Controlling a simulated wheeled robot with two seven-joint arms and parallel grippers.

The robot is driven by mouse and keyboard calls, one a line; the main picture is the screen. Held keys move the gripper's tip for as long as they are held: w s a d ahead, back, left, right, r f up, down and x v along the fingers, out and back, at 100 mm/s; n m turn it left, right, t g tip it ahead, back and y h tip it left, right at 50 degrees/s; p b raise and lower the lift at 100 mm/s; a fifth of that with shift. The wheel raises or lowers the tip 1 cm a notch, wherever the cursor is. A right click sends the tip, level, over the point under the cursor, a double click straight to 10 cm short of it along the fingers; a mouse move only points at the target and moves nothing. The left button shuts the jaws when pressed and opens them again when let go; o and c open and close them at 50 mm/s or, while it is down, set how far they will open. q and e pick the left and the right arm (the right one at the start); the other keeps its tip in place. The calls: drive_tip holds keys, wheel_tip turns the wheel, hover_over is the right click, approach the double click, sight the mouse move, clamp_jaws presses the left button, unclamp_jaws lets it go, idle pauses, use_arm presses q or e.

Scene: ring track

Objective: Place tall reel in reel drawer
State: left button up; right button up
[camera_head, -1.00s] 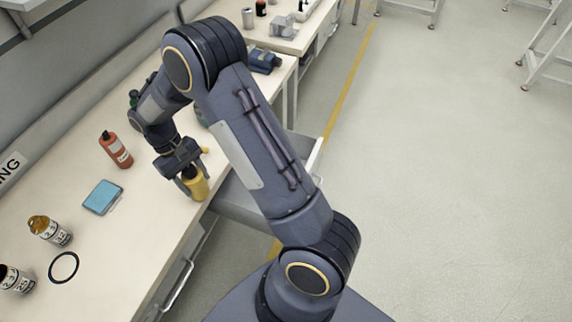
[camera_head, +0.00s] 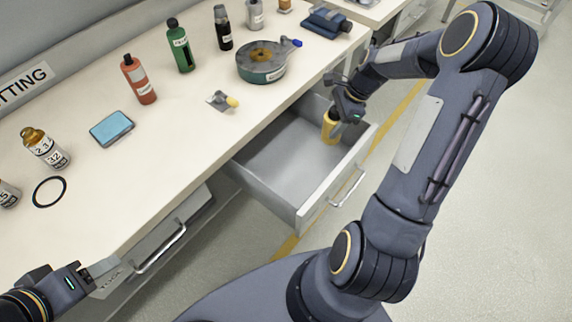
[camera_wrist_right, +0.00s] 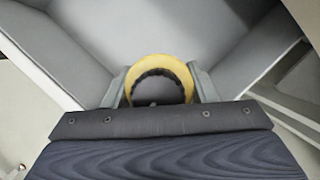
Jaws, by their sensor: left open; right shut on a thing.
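The tall reel is a yellow cylinder (camera_head: 330,127) in the head view, upright inside the right end of the open grey drawer (camera_head: 262,181). My right gripper (camera_head: 341,121) is shut on it from above. In the right wrist view the yellow reel (camera_wrist_right: 160,66) shows end-on between the two fingers, with the drawer's grey floor (camera_wrist_right: 165,25) beyond. I cannot tell whether the reel touches the drawer floor. My left gripper (camera_head: 103,274) is open and empty at the bench's front edge, lower left.
The drawer's left and middle are empty.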

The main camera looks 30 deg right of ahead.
drive_tip(key=shift+f+m, duration=0.3)
drive_tip(key=shift+f, duration=0.05)
drive_tip(key=w+a+f, duration=0.1)
drive_tip(key=a+f, duration=0.1)
drive_tip(key=a, duration=0.2)
drive_tip(key=w+a+f, duration=0.2)
drive_tip(key=a+f, duration=0.1)
drive_tip(key=a, duration=0.1)
drive_tip(key=w+a+f, duration=0.2)
drive_tip(key=a, duration=0.2)
drive_tip(key=shift+w+a+f, duration=0.1)
drive_tip(key=shift+a+f, duration=0.05)
drive_tip(key=shift+f, duration=0.1)
drive_tip(key=shift+f+b, duration=0.2)
drive_tip(key=shift+b, duration=0.15)
drive_tip(key=o, duration=1.1)
drive_tip(key=shift+c, duration=0.2)
